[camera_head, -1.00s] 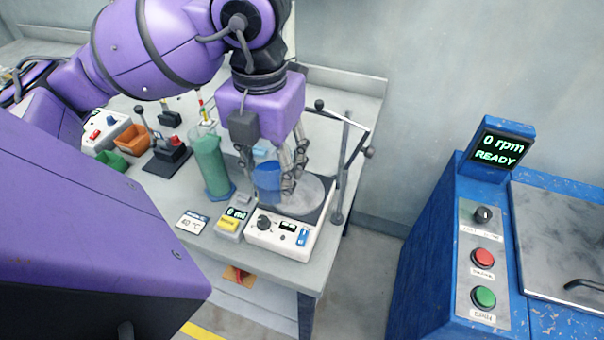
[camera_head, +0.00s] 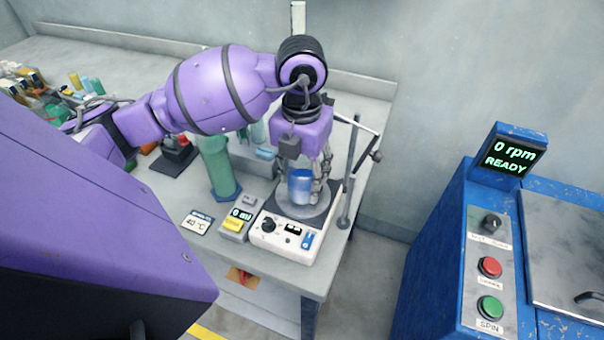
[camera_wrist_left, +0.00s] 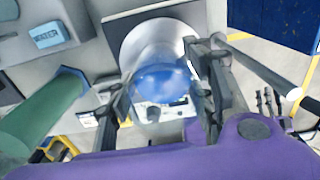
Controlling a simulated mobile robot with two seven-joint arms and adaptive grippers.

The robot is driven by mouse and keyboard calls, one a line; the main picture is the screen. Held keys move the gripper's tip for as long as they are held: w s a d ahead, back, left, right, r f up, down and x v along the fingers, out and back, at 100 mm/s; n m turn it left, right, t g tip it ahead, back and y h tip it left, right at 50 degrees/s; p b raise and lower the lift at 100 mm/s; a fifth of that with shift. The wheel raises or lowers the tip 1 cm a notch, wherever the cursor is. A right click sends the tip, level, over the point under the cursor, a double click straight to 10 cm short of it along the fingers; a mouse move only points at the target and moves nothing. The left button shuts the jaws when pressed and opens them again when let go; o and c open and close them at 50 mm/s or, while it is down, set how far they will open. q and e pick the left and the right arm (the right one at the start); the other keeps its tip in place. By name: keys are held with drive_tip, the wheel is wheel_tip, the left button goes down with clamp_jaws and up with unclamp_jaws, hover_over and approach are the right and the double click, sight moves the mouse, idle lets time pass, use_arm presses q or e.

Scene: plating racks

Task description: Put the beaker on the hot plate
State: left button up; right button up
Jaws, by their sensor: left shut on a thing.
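The beaker (camera_head: 300,187) holds blue liquid and looks upright. My left gripper (camera_head: 308,180) is shut on it, with fingers on both sides. The hot plate (camera_head: 283,241) is a white unit with a round grey top, a black knob and a small display. The beaker is over the round top in the head view; whether it touches cannot be told. In the left wrist view the beaker (camera_wrist_left: 163,85) is between the fingers, in front of the pale round plate (camera_wrist_left: 146,38). My right gripper is not in view.
A tall green cylinder (camera_head: 217,168) and a small meter (camera_head: 236,223) stand left of the hot plate. A metal stand rod (camera_head: 349,180) rises close on its right. A 40 °C card (camera_head: 197,222) lies near the front edge. A blue machine (camera_head: 425,262) stands to the right.

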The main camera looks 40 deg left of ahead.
use_arm(q)
drive_tip(key=shift+f, duration=0.1)
drive_tip(key=o, duration=1.3)
wheel_tip(320, 180, up, 12)
drive_tip(key=shift+r, duration=0.2)
